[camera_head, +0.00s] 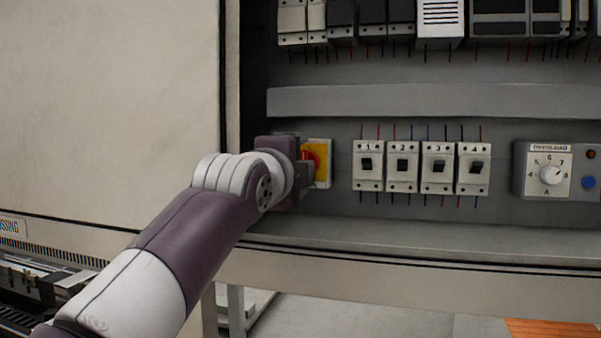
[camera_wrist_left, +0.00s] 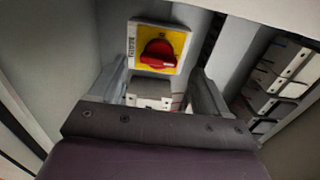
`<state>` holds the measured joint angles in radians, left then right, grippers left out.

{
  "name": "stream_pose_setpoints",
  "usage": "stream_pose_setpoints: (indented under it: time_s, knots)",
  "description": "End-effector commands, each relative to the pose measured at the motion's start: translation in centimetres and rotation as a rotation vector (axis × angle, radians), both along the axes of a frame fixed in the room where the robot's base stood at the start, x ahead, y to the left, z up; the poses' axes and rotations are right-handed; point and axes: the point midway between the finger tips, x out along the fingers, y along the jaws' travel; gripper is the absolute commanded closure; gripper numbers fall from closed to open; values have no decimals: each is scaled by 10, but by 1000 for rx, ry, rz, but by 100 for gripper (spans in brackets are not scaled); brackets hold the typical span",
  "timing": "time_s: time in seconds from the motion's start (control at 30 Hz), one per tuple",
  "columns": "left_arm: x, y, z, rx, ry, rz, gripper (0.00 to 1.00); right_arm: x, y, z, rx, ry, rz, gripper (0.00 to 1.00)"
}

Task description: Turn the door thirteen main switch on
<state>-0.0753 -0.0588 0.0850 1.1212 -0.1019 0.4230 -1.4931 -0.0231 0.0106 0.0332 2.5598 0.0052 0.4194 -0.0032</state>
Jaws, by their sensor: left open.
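The main switch is a red rotary handle (camera_head: 309,156) on a yellow plate (camera_head: 322,152) at the left end of the grey panel. In the left wrist view the red handle (camera_wrist_left: 160,54) lies roughly across the picture on its yellow plate (camera_wrist_left: 138,61), which has a white label strip along one side. My left gripper (camera_head: 308,174) is in front of the switch and hides part of it in the head view. In the left wrist view the gripper (camera_wrist_left: 160,80) is open, its fingers apart and empty, with the handle beyond them. Contact cannot be told. My right gripper is not in view.
Four breakers, numbered 1 to 4 (camera_head: 403,166), sit right of the switch. An overload box (camera_head: 555,170) with a dial is farther right. A grey duct (camera_head: 430,101) runs above. A large pale door or panel (camera_head: 110,100) stands at left. A ledge (camera_head: 430,240) runs below.

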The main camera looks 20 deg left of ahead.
Motion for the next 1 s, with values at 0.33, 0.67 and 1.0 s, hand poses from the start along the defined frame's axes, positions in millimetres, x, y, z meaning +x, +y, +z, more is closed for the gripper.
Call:
stream_pose_setpoints:
  time_s: [0.33, 0.67, 1.0]
  knots:
    - [-83, 4, -5, 1, -4, 0, 23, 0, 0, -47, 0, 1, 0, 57]
    - [-96, 5, -1, 0, -1, 0, 23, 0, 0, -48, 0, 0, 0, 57]
    - [-96, 5, -1, 0, -2, 0, 23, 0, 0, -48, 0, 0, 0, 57]
